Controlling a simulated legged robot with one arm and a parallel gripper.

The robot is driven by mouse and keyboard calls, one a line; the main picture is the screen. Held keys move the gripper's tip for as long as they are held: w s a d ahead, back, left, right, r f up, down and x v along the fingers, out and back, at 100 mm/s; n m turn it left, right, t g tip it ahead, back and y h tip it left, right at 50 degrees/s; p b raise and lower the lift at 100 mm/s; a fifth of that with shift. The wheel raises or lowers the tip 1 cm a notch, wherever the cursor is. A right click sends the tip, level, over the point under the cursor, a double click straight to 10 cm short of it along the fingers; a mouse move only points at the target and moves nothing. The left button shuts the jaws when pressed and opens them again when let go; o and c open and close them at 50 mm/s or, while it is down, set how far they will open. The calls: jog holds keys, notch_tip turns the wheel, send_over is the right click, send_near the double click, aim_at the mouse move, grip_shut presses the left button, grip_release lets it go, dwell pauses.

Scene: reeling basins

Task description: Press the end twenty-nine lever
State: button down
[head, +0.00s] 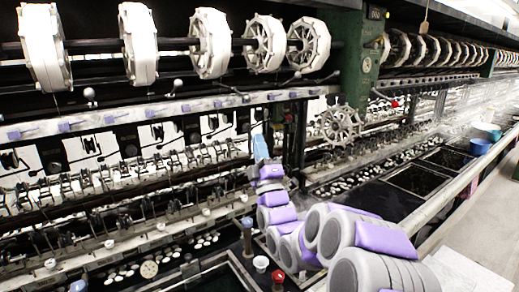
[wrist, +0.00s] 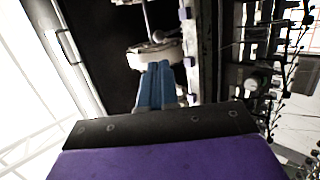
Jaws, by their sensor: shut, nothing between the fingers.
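My gripper (head: 259,136) points upward in front of the reeling frame, its two blue fingers together and empty. In the wrist view the closed fingers (wrist: 155,68) reach up the middle of the picture. Several thin levers with ball knobs stand along the rail: a grey-knobbed lever (head: 177,87), a dark lever (head: 232,91) just above and left of the fingertips, and others. In the wrist view a rod with a round knob (wrist: 157,36) lies just past the fingertips, beside a pale rounded part (wrist: 152,56). I cannot tell which lever is number twenty-nine, and I see no contact.
White reels (head: 209,43) hang on a shaft above. A green post (head: 358,60) stands right of my gripper. The rail (head: 110,116) runs across below the levers. Dark basins (head: 417,180) lie below, with a white cup (head: 261,263) and a red knob (head: 278,276) near my arm.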

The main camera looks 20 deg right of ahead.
jog(key=b+x, duration=0.1)
jog(key=x, duration=0.9)
jog(key=shift+w+r, duration=0.2)
jog(key=shift+r, duration=0.05)
jog(key=shift+r, duration=0.15)
